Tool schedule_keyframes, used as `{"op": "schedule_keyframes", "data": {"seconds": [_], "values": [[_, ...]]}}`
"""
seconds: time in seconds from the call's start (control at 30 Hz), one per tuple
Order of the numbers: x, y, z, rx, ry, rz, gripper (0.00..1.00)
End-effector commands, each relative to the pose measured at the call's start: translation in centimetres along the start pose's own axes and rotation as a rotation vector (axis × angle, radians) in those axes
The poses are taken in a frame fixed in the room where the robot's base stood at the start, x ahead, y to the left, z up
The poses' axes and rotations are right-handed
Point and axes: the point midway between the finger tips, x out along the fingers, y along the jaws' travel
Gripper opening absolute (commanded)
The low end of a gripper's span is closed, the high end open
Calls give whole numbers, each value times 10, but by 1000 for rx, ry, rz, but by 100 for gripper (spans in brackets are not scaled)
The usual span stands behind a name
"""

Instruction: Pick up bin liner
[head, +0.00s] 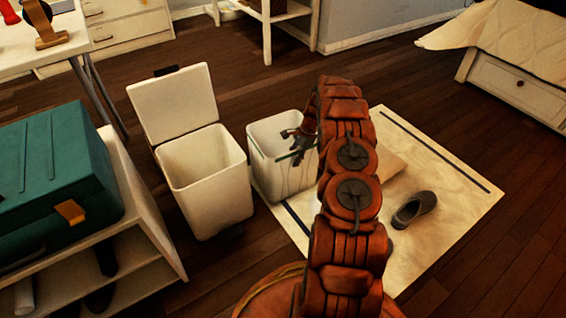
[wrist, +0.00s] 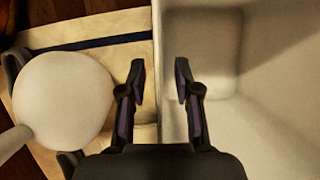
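The bin liner (head: 275,178) appears to be the white, open-topped, square tub standing upright on the floor at the rug's edge, right of the lidded bin. In the wrist view its pale inside (wrist: 270,85) fills the right side. My gripper (head: 296,147) is at the tub's upper right, partly hidden by my arm. In the wrist view my gripper (wrist: 159,78) is open, with one finger on each side of the tub's left wall. A gap shows between the fingers, and I cannot tell whether either touches the wall.
A white bin (head: 207,185) with its lid (head: 173,103) raised stands left of the tub. A white shelf (head: 150,225) carries a teal case (head: 55,180). A dark slipper (head: 414,208) lies on the cream rug (head: 450,205). A round white object (wrist: 62,100) lies left of my gripper.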

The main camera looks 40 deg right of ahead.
Motion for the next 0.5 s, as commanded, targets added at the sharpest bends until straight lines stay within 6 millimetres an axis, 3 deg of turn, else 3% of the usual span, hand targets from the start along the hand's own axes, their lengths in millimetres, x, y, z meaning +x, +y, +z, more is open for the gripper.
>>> {"op": "schedule_keyframes", "data": {"seconds": [0.47,0.5], "values": [[2,0,-1,0,0,0,32],[2,0,-1,0,0,0,28]]}}
